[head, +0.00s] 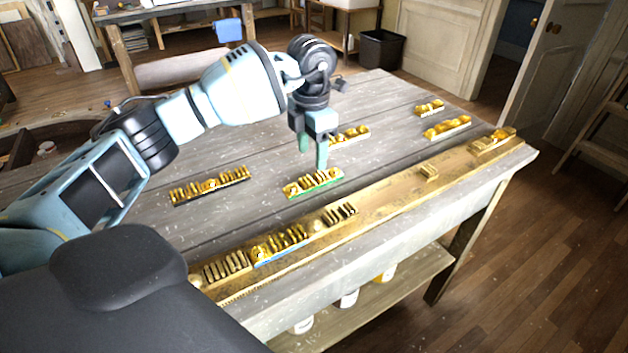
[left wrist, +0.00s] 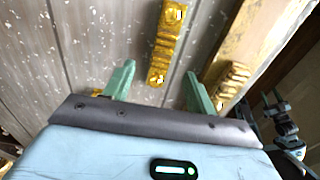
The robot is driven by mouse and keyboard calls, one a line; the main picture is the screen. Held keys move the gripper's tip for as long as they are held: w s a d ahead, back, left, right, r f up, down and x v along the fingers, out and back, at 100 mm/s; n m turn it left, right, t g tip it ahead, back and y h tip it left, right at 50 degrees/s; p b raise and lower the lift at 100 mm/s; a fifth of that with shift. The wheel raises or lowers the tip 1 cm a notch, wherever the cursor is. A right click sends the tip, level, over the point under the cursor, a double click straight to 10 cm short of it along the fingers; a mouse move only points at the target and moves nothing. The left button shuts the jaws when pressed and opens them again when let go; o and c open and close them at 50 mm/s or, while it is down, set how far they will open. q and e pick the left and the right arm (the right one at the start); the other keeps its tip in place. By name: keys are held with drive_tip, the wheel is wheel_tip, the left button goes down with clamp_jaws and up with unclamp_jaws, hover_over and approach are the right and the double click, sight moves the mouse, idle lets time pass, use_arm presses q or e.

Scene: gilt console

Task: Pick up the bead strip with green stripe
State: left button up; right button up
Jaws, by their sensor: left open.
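The bead strip with green stripe (head: 313,183) lies on the grey tabletop, gold beads up, its green edge facing the front. My left gripper (head: 312,156) is above it, pointing down, open and empty. In the left wrist view, a gold bead strip (left wrist: 166,45) lies beyond and between the open fingers of my left gripper (left wrist: 158,82), apart from them. I cannot make out its green stripe there.
A long gilt rail (head: 385,190) runs along the table's front edge, bearing several bead pieces, one with a blue stripe (head: 281,244). A dark-edged strip (head: 210,186) lies to the left. Other gold strips lie behind (head: 350,135) and at the back right (head: 447,127). Bare wood separates them.

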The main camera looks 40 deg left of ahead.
sight(314, 177)
use_arm(q)
drive_tip(key=shift+d+f, duration=0.15)
drive_tip(key=shift+f, duration=1.4)
drive_tip(key=shift+d+f, duration=0.1)
drive_tip(key=shift+f, duration=1.45)
drive_tip(key=c, duration=1.1)
drive_tip(key=shift+r, duration=0.15)
wheel_tip(314, 177, up, 10)
drive_tip(key=shift+f, duration=0.1)
